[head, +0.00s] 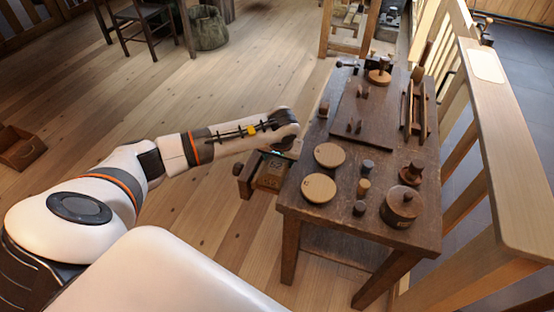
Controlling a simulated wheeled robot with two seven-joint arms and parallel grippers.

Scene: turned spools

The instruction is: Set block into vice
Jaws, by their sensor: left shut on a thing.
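My left arm reaches in from the left to the near left edge of the wooden bench (300,207). My left gripper (276,153) points down there, shut on what looks like the block; its fingertips are small and partly covered by the wrist. The wooden vice (246,180), with a dark knob, sticks out from the bench's left side just below the gripper. A lighter brown piece (270,178) shows between the vice's outer jaw and the bench; I cannot tell whether it is the block or part of the vice. My right gripper is not in view.
Two pale round discs (320,188), a dark lidded pot (401,206), several small turned pieces, a flat dark board (362,122) and a wooden rack (415,108) stand on the bench. A wooden railing (500,130) runs along the right. The floor to the left is mostly clear.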

